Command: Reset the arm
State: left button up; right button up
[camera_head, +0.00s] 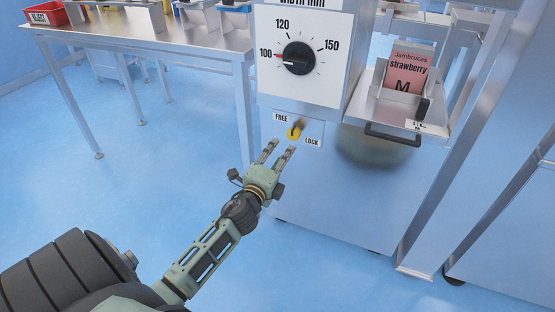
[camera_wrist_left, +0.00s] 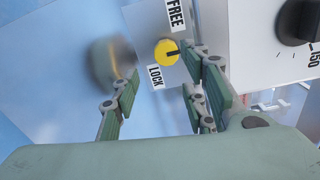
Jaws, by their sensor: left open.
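My left arm reaches in from the lower left of the head view. Its gripper (camera_head: 279,150) is open and empty, just in front of and below the yellow FREE/LOCK knob (camera_head: 293,134) on the machine's front. In the left wrist view the spread fingers of the gripper (camera_wrist_left: 160,100) frame the panel, with the yellow knob (camera_wrist_left: 166,52) beyond them, near the right-hand finger in the picture. I cannot tell whether a finger touches the knob. The knob's dark mark points towards the right in the wrist view. My right gripper is not in view.
A black width dial (camera_head: 299,58) with a red pointer near 100 sits above the knob. A metal tray (camera_head: 399,105) with a pink strawberry pouch (camera_head: 408,72) juts out at the right. A steel table (camera_head: 150,38) with a red bin (camera_head: 46,14) stands at the back left. Blue floor lies open on the left.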

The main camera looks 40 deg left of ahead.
pick_arm(q)
jog(key=shift+s+d, duration=0.15)
jog(key=shift+s, duration=0.5)
